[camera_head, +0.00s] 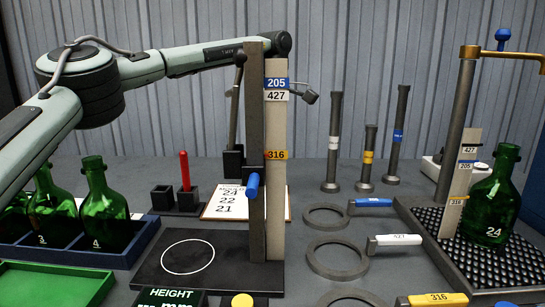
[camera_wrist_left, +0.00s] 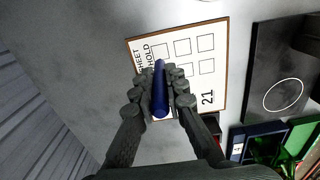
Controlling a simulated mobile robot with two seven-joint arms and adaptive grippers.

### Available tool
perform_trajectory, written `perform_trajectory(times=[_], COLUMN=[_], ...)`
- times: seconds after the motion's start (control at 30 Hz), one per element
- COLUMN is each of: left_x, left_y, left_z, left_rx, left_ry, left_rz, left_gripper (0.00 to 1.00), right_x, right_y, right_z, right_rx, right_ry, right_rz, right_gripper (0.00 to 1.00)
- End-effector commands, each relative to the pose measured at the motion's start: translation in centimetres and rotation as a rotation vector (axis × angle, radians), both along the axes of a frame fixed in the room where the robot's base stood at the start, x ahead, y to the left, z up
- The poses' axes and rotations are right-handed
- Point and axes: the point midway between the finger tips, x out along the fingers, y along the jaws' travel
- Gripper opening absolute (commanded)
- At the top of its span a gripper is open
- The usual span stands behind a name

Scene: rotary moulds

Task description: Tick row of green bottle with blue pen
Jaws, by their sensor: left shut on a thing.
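My left gripper (camera_wrist_left: 160,95) is shut on the blue pen (camera_wrist_left: 160,92), above the white sheet (camera_wrist_left: 190,65). The sheet has tick boxes and the number 21; the fingers cover part of it. I cannot tell whether the pen touches it. In the head view the sheet (camera_head: 225,213) lies flat on the table, showing 24, 22 and 21, partly hidden by a tall post; this gripper is not clearly seen there. A green bottle (camera_head: 494,200) marked 24 stands on the studded black tray at right. Green bottles marked 3 (camera_head: 45,213) and 4 (camera_head: 105,212) stand at left.
The tall post (camera_head: 256,120) with a pale scale stands on a dark plate (camera_head: 165,282) before the sheet. A red pen (camera_head: 184,168) stands in a black holder. A blue crate (camera_head: 140,245), green tray (camera_head: 60,285), grey rings (camera_head: 335,262) and upright rods (camera_head: 333,145) occupy the table.

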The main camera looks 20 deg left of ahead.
Motion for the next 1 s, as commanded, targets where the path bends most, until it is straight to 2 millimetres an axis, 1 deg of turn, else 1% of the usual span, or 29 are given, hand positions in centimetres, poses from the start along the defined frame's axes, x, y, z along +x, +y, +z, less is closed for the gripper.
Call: perform_trajectory(times=[1.0], left_x=[-0.02], left_y=[-0.02], left_z=[-0.85], left_rx=[0.0], left_ry=[0.0], left_rz=[0.0], left_gripper=[0.0], right_x=[-0.05], right_y=[0.08], right_z=[-0.25], right_rx=[0.001], right_ry=[0.001], right_rz=[-0.001], right_gripper=[0.0])
